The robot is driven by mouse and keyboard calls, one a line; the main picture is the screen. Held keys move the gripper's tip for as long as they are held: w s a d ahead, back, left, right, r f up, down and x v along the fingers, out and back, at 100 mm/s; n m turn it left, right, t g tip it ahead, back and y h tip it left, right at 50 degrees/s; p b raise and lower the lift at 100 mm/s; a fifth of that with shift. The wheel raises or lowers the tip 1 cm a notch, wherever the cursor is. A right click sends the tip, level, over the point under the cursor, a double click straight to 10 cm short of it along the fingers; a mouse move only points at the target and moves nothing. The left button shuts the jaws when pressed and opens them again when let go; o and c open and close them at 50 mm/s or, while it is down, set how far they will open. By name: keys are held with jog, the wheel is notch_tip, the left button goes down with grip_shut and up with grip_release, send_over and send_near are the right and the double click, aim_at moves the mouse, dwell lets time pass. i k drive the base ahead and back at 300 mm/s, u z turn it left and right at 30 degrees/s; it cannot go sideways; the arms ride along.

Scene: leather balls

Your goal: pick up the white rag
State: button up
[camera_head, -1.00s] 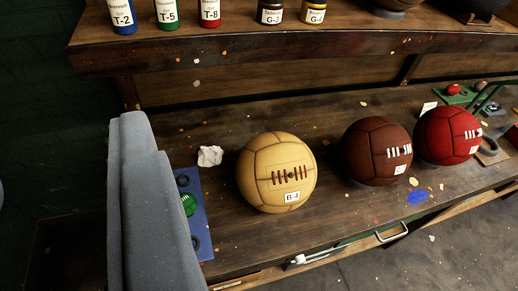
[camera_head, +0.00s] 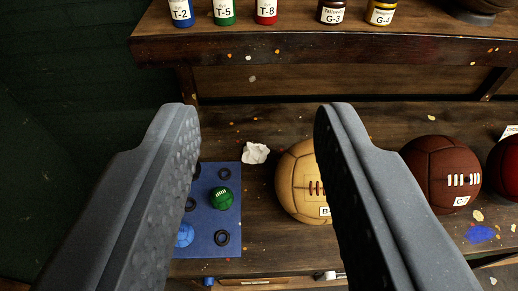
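The white rag (camera_head: 255,153) is a small crumpled piece on the dark wooden bench, between the blue mat and the tan ball. My gripper (camera_head: 258,112) is open, its two grey fingers wide apart and nothing between them near the camera. In the picture the rag shows between the fingers, a little below the tips. It lies beyond them on the bench, and I see no contact. The rag is fully in view.
The tan ball (camera_head: 296,184) is right of the rag, partly hidden by the right finger. A brown ball (camera_head: 440,172) and a red ball (camera_head: 508,168) stand farther right. The blue mat (camera_head: 229,240) holds a small green ball (camera_head: 221,198). A shelf edge (camera_head: 330,49) with paint jars overhangs behind.

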aim_at(255, 154)
jog(key=i, duration=0.95)
jog(key=u, duration=0.05)
